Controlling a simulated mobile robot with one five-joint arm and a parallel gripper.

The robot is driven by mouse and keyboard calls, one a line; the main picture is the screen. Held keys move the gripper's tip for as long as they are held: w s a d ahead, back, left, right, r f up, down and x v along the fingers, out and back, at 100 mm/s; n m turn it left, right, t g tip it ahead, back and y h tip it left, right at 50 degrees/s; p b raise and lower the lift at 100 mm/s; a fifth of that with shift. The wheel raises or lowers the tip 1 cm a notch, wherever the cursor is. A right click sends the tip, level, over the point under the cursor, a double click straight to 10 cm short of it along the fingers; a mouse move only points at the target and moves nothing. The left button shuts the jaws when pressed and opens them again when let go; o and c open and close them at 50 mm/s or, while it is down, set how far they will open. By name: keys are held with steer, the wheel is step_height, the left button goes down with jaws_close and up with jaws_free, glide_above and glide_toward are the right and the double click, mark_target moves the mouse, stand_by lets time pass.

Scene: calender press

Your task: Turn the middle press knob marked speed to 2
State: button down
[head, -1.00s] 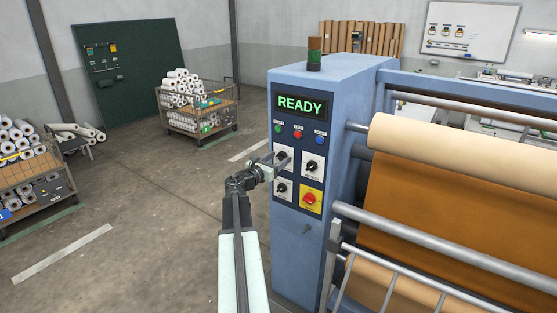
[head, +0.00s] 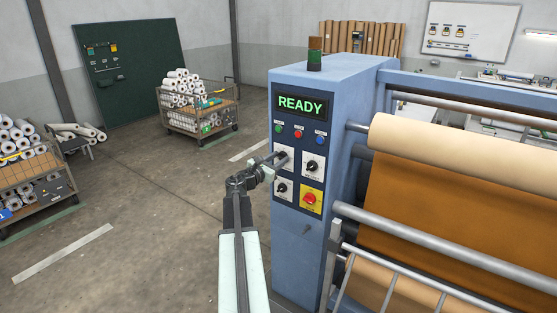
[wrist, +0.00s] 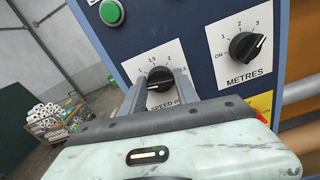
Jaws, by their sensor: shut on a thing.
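A white mark shows at the knob's lower left. My gripper (wrist: 160,88) has one finger on each side of the knob and is shut on it. In the head view my gripper (head: 277,159) reaches the upper-left knob of the blue press panel (head: 300,223) and partly hides that knob.
The metres knob (wrist: 246,46) is close on the right. A green button (wrist: 111,13) is above left. The panel display (head: 302,104) reads READY. A red switch on yellow (head: 310,199) is lower right. Open floor lies left of the press.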

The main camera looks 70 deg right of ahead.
steer(key=m, duration=0.6)
steer(key=shift+s+f, duration=0.1)
steer(key=shift+s, duration=0.05)
steer(key=m, duration=0.6)
steer(key=shift+a+f+m, duration=0.1)
steer(key=shift+m, duration=0.3)
steer(key=m, duration=1.2)
steer(key=shift+f+b, duration=0.2)
steer(key=shift+b, duration=0.2)
steer(key=c, duration=0.9)
jaws_free()
